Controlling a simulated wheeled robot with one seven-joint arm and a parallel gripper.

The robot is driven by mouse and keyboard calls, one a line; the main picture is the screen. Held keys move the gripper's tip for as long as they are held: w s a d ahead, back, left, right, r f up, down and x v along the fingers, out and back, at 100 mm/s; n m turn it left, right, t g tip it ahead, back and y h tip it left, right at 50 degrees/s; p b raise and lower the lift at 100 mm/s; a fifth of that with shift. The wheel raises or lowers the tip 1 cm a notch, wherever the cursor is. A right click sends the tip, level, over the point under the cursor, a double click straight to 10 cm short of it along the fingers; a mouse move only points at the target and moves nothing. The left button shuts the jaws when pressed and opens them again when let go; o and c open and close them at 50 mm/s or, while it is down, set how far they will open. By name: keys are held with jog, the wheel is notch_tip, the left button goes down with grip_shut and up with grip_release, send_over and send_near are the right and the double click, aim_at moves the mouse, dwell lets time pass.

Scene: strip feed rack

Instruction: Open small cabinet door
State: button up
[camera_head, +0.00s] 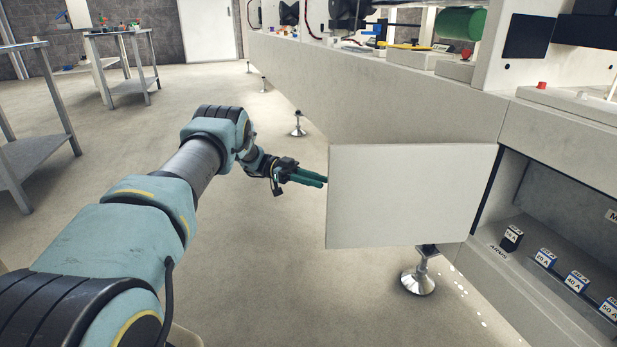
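The small cabinet door (412,195) is a flat pale panel. It stands swung open, hinged at its right edge beside the cabinet opening (530,195). My gripper (322,181) is at the door's free left edge, with its green fingers pointing right toward it. The fingertips end at or just behind that edge; I cannot tell whether they touch it. The fingers look close together, but whether they are shut or hold the edge is not clear. Inside the cabinet, several small labelled blocks, one of them black (511,238), stand on the cabinet floor.
The long pale machine bench (400,100) runs above and behind the door, on metal feet such as the one below the door (418,281). Metal tables (120,62) stand at the far left. The floor (270,270) left of the door is clear.

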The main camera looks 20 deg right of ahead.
jog(key=shift+v, duration=1.65)
